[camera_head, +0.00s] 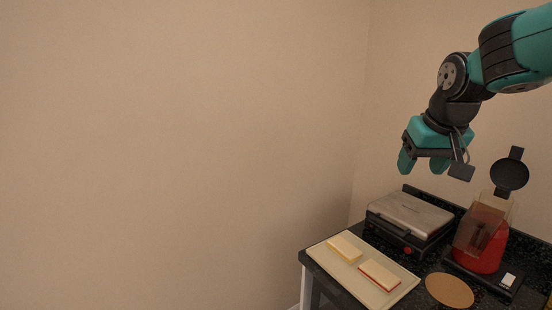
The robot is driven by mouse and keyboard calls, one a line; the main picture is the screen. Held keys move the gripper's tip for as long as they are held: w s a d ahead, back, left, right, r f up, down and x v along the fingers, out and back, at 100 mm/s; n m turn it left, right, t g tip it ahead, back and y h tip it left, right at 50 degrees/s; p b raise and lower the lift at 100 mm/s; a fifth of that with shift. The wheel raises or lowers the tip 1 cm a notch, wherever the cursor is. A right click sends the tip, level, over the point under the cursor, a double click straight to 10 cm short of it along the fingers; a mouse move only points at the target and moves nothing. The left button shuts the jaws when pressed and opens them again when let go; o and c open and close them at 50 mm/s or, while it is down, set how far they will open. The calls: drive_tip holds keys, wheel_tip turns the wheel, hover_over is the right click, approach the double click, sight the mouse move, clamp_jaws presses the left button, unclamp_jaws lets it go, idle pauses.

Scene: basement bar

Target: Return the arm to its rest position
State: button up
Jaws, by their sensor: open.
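My arm (462,85) reaches in from the upper right, teal and black, bent downward at the wrist. My gripper (424,163) points down with its two teal fingers apart and nothing between them. It hangs in the air above the counter, over the silver-lidded press grill (411,214), and touches nothing that I can see.
A cream board (336,265) on the dark counter (330,284) holds two sandwich-like slabs (345,248). A red blender-like appliance (483,250) with a raised black lid (509,174) stands at the right. A round brown disc (449,290) lies in front. The left is bare wall.

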drive_tip(key=s+a+f+n+g+y+b, duration=0.1)
drive_tip(key=s+a+f+n, duration=0.1)
drive_tip(key=s, duration=0.7)
drive_tip(key=s+a+f+n+g+y+b, duration=0.1)
drive_tip(key=s+a+f+n+g, duration=0.1)
drive_tip(key=s+a+f, duration=0.3)
drive_tip(key=s+a+f+n+g+y+b, duration=0.1)
drive_tip(key=s+a, duration=0.5)
drive_tip(key=s, duration=0.7)
wheel_tip(320, 180, down, 3)
drive_tip(key=shift+s+n+g+y, duration=0.15)
drive_tip(key=shift+n+g+y, duration=0.35)
drive_tip(key=shift+n, duration=0.6)
